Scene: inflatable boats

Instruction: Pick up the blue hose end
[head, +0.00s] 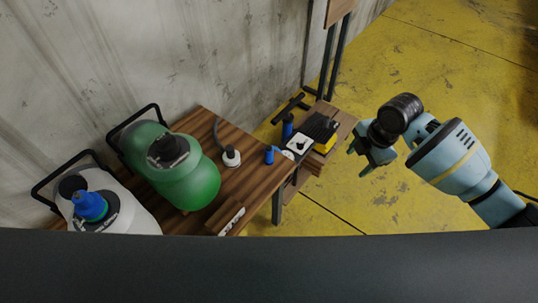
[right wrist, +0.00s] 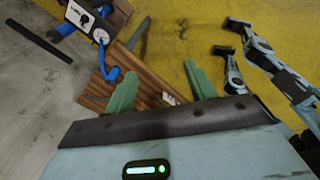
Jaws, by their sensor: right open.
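The blue hose end (head: 269,155) is a small blue piece near the front edge of the wooden table, left of the air pump (head: 299,145). My right gripper (head: 359,161) is to the right of the table, apart from the hose end. Its two green fingers are spread in the right wrist view (right wrist: 163,88), with nothing held between them. My left gripper is not in view.
A green tank (head: 190,180) and a white tank with a blue cap (head: 90,205) stand on the table's left part. A white-and-grey nozzle (head: 231,156) lies between the green tank and the hose end. The wall is behind; open yellow floor (head: 395,205) is at right.

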